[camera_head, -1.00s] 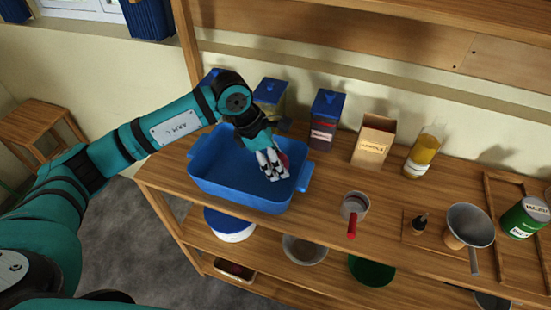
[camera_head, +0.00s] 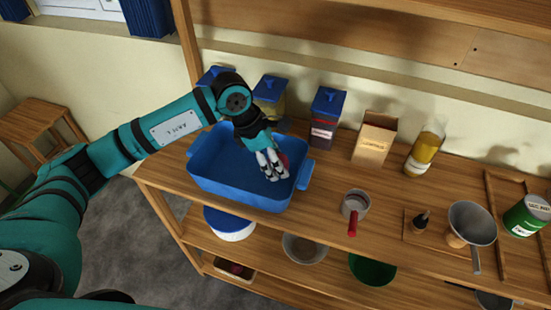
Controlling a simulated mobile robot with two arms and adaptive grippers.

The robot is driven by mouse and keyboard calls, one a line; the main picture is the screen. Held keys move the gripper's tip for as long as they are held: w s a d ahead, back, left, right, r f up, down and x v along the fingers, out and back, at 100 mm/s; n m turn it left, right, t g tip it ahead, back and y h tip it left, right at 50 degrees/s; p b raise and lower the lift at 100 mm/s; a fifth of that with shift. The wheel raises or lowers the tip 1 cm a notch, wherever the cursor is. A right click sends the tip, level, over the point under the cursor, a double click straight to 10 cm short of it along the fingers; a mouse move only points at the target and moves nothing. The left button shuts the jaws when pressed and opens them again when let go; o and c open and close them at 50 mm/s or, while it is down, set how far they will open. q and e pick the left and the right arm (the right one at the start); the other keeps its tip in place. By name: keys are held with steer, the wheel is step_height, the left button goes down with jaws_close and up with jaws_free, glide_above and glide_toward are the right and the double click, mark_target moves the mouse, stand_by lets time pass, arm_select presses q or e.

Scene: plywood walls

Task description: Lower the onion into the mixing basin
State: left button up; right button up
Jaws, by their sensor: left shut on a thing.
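The mixing basin (camera_head: 225,187) is a blue rectangular tub with side handles, on the left end of the wooden shelf top. My left gripper (camera_head: 274,172) is over the right part of the basin, pointing down, with its fingertips at or inside the opening. It is shut on a reddish thing (camera_head: 285,160), likely the onion, of which only a small part shows at the fingers' right side. The rest is hidden by the fingers. I cannot tell whether it touches the basin floor. My right gripper is not in view.
Blue-lidded canisters (camera_head: 327,115), a carton (camera_head: 373,140) and a yellow bottle (camera_head: 425,150) stand behind and right of the basin. A red-handled pot (camera_head: 355,204), a funnel (camera_head: 472,222) and a green can (camera_head: 527,215) are further right. Bowls (camera_head: 304,247) sit on the lower shelf.

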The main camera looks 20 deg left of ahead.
arm_select(q)
steer(key=shift+f+b, duration=2.15)
steer(key=shift+f, duration=0.2)
stand_by(0.8)
stand_by(0.4)
steer(key=o, duration=1.3)
